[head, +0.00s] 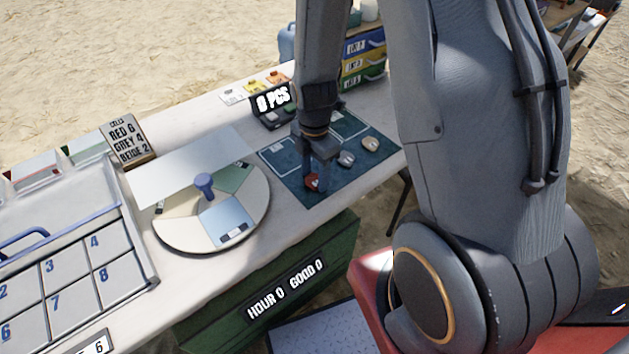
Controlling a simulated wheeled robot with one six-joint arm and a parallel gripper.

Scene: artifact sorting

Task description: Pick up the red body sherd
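A grey sherd (346,159) and a beige sherd (370,144) lie on the mat to the right of my gripper.
A round sectioned turntable (170,236) with a blue knob (204,184) stands left of the mat. A numbered tray (73,272) is at the far left. A display reading "0 PCS" (272,99) and stacked coloured boxes (364,57) stand behind the mat.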

